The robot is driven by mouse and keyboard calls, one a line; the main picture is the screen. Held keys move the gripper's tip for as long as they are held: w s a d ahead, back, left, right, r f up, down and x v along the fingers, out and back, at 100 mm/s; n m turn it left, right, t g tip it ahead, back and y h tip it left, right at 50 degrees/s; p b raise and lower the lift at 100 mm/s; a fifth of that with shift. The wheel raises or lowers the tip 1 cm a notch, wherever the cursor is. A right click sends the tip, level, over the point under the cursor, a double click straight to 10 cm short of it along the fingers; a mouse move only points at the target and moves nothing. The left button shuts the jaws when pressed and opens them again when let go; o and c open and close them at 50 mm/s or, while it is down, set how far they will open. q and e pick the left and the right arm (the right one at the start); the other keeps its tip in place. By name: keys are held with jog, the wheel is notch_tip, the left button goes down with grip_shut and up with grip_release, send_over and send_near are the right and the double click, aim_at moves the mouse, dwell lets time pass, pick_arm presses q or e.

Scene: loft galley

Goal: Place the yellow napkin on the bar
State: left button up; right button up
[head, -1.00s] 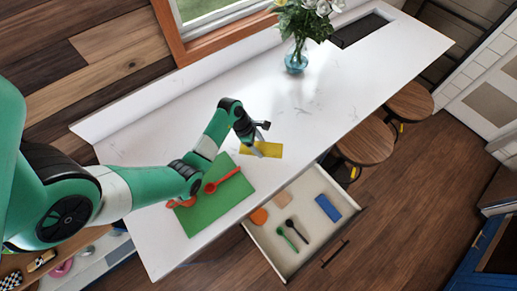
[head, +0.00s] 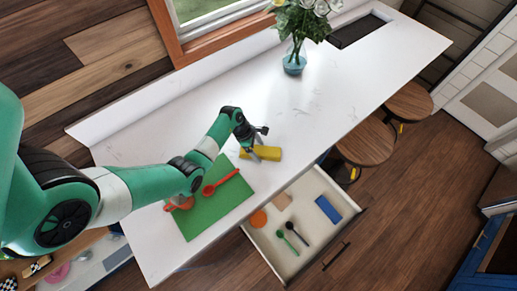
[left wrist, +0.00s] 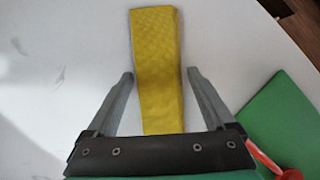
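The yellow napkin (head: 268,153) lies on the white bar top (head: 330,95), close to its front edge and just above the open drawer in the head view. In the left wrist view the napkin (left wrist: 157,65) runs lengthwise between the two spread fingers (left wrist: 160,76), with a gap on both sides. The left gripper is open and not holding it. The napkin's near end is hidden by the gripper body. My right gripper is not in view.
A green mat (head: 215,205) with a red spoon (head: 221,182) lies left of the napkin. A vase (head: 294,62) of flowers stands farther back. The open drawer (head: 300,218) below holds spoons, a blue block and other items. Stools (head: 365,143) stand at the right. Bar space right of the napkin is clear.

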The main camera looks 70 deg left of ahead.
pick_arm(q)
jog(key=shift+o, duration=0.6)
jog(key=shift+r, duration=0.25)
jog(key=p+v, duration=0.2)
jog(key=v, duration=1)
jog(key=shift+f, duration=0.1)
